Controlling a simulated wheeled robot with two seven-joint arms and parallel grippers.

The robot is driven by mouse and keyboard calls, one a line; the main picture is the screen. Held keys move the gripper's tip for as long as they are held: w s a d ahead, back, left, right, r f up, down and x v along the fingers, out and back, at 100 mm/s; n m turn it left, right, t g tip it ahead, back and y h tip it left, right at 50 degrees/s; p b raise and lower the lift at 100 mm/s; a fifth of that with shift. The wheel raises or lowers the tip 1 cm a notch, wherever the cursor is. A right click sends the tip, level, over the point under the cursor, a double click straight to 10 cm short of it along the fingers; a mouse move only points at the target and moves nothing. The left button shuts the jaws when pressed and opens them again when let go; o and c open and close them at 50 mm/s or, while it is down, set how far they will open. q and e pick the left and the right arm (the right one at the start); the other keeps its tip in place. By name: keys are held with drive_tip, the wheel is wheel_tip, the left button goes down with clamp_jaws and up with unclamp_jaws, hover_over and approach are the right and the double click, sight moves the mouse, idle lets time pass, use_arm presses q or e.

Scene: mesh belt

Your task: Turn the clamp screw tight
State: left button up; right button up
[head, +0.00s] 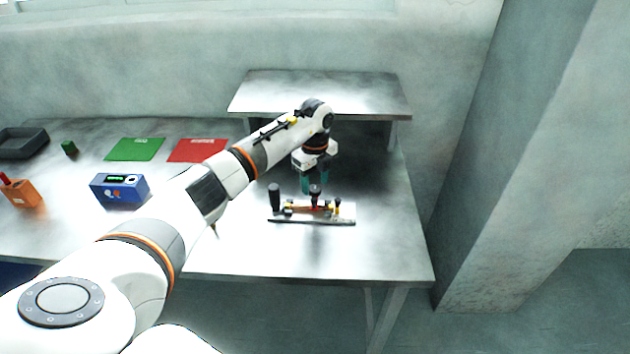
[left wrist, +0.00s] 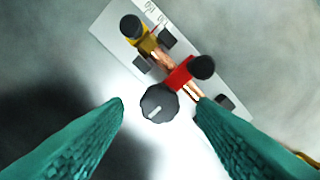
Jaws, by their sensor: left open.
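The clamp fixture stands on a light base plate (head: 345,220) at the front of the right-hand table. A dark knob (head: 315,190) rises from its middle, with red and yellow parts below it. In the left wrist view a round black knob with a white mark (left wrist: 159,103) sits between the fingertips. My left gripper (head: 315,183) points down over the fixture, its teal fingers open. In the left wrist view the fingers (left wrist: 160,104) lie either side of the marked knob, with gaps on both sides. My right gripper is out of view.
A tall black handle (head: 274,196) stands at the fixture's left end and a smaller knob (head: 337,202) at its right. A raised shelf (head: 320,92) is behind my gripper. A blue box (head: 120,188), green mat (head: 135,149) and red mat (head: 198,150) lie left. Bare table surrounds the fixture.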

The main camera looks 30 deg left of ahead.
use_arm(q)
drive_tip(key=shift+f, duration=0.8)
drive_tip(key=c, duration=1)
